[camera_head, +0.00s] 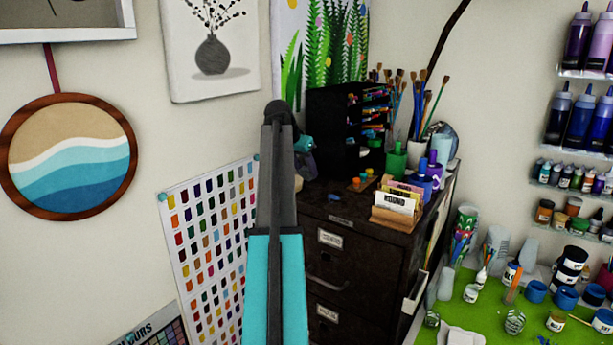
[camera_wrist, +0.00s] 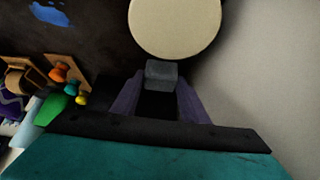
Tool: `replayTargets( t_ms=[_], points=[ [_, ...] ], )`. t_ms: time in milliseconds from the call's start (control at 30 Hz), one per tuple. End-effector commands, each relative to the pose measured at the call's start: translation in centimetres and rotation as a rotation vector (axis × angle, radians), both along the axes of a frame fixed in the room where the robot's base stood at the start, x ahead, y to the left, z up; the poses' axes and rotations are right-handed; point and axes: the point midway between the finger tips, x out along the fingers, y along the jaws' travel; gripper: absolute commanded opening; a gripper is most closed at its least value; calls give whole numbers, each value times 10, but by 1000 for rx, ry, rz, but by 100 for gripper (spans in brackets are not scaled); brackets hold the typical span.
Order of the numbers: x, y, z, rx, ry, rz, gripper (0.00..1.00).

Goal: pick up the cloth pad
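In the wrist view, a round cream pad (camera_wrist: 175,24), which I take to be the cloth pad, is seen face-on at the top and cut by the frame edge. A small grey block (camera_wrist: 162,73) sits at its near edge, and looks like its grip. My gripper (camera_wrist: 160,82) has one finger on each side of this block with no clear gap, so it looks shut on it. The pad overlaps the border between the dark cabinet top and the wall.
The dark cabinet (camera_head: 345,235) carries a black rack (camera_head: 335,125), a brush pot (camera_head: 420,128), bottles and a card holder (camera_head: 395,210). A blue patch (camera_head: 341,196) lies near its front edge. A colour chart (camera_head: 207,240) hangs on the wall. A crowded green table (camera_head: 465,322) is at right.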

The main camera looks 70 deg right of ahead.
Motion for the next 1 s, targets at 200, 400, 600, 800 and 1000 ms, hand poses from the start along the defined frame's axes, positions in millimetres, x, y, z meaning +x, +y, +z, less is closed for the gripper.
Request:
replayTargets(
  t_ms=[200,400,600,800,1000],
  points=[
    [0,0,0,0,0,0,18],
    [0,0,1,0,0,0,18],
    [0,-1,8,-1,0,-1,18],
    [0,-1,19,-1,0,-1,18],
    [0,-1,31,-1,0,-1,18]
  ],
)
